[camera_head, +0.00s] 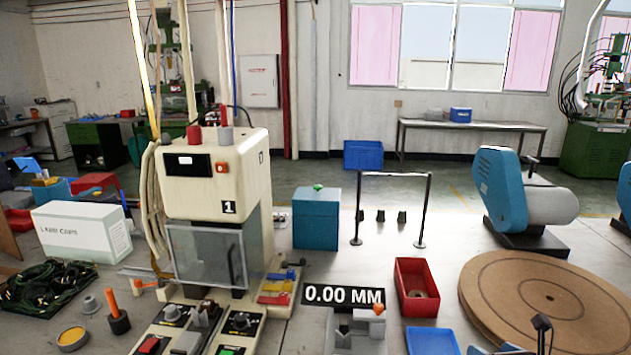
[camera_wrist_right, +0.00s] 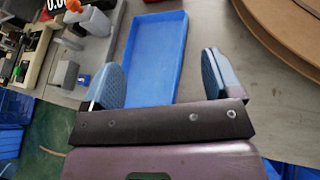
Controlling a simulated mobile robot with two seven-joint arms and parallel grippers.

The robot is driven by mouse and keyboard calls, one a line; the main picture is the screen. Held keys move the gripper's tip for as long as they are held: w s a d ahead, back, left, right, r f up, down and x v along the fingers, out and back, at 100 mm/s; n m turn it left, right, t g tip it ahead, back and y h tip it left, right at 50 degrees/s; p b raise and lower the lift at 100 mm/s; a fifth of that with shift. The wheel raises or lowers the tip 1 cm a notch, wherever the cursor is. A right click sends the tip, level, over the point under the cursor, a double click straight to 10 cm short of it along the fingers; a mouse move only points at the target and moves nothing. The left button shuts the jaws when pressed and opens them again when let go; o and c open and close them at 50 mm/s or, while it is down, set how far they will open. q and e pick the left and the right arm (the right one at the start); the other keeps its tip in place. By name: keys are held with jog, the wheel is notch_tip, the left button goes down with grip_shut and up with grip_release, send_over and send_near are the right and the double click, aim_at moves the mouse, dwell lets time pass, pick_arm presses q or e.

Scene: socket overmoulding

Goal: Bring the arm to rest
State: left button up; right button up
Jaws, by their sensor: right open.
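My right gripper (camera_head: 512,342) shows only in part at the bottom right edge of the head view, low beside the blue tray. In the right wrist view my right gripper (camera_wrist_right: 164,75) has its two blue-grey padded fingers wide apart with nothing between them. An empty blue tray (camera_wrist_right: 155,50) lies beyond and below the fingers. The same blue tray (camera_head: 432,341) shows at the bottom of the head view. My left gripper is not in view.
A red bin (camera_head: 417,281) with a ring-shaped part stands behind the blue tray. A round brown board (camera_head: 550,295) lies to the right. The cream moulding machine (camera_head: 216,180) stands left. A grey fixture (camera_head: 360,335) and a 0.00 MM display (camera_head: 343,296) are left of the tray.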

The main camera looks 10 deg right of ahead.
jog(key=s+a+f+m, duration=0.1)
jog(key=m, duration=0.1)
jog(key=s+a+f+m+h, duration=0.1)
jog(key=m, duration=0.1)
jog(key=s+a+m, duration=0.1)
jog(key=a+m, duration=0.1)
jog(key=shift+s+a+f+g, duration=0.1)
jog(key=shift+f+g, duration=0.2)
jog(key=shift+f, duration=0.1)
jog(key=s+a+f+m+g+h, duration=0.1)
jog(key=s+a+m+g, duration=0.45)
jog(key=s+m, duration=0.85)
jog(key=s+a+f+m+g, duration=0.1)
jog(key=s+a+m+g, duration=0.45)
jog(key=s+m, duration=0.75)
jog(key=w+f+m+t, duration=0.1)
jog(key=w+f+t, duration=0.8)
jog(key=shift+f, duration=0.4)
jog(key=shift+w, duration=0.15)
